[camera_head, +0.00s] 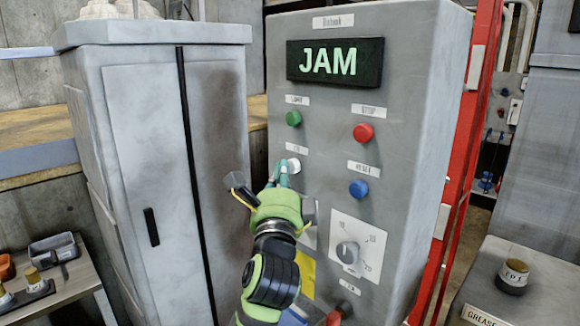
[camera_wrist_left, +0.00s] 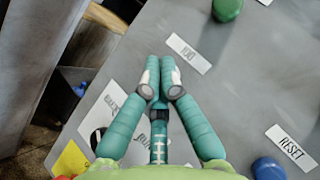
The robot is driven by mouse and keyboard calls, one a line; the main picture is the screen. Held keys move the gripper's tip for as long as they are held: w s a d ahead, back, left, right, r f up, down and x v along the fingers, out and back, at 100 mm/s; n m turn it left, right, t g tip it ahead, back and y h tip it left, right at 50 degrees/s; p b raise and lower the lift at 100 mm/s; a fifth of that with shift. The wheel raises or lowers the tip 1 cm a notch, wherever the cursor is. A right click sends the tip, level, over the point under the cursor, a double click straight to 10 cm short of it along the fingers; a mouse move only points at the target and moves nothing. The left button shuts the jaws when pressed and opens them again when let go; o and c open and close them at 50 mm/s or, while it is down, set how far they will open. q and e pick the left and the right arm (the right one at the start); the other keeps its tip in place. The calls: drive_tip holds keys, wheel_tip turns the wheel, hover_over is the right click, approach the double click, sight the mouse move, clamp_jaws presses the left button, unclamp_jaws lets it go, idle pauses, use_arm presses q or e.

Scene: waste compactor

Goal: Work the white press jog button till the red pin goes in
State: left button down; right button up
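The white button (camera_head: 294,165) sits on the grey control panel (camera_head: 400,110), below the green button and under a small label. My left gripper (camera_head: 283,175) is at this button, its teal fingertips close together and overlapping the button's lower left side. In the left wrist view the fingers (camera_wrist_left: 160,72) are shut side by side, pointing at the panel just below the label. The button is mostly hidden behind the fingertips there; whether they touch or press it I cannot tell. A red part (camera_head: 335,318) shows at the bottom edge, partly cut off; I cannot tell whether it is the pin. My right gripper is out of view.
The display (camera_head: 335,61) reads JAM. The panel also has a green button (camera_head: 294,118), a red button (camera_head: 363,132), a blue RESET button (camera_head: 358,189) and a rotary knob (camera_head: 348,252). A grey cabinet (camera_head: 150,150) stands close to the left.

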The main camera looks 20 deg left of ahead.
use_arm(q)
drive_tip(key=shift+w+d, duration=0.2)
drive_tip(key=shift+w, duration=0.25)
idle(0.7)
drive_tip(key=shift+s, duration=0.1)
idle(1.9)
drive_tip(key=shift+s+a+p, duration=0.3)
drive_tip(key=shift+s+p, duration=0.15)
drive_tip(key=shift+s, duration=0.3)
drive_tip(key=s, duration=0.1)
drive_tip(key=s+a+p, duration=0.1)
drive_tip(key=s, duration=0.2)
drive_tip(key=shift+s+a+p, duration=0.35)
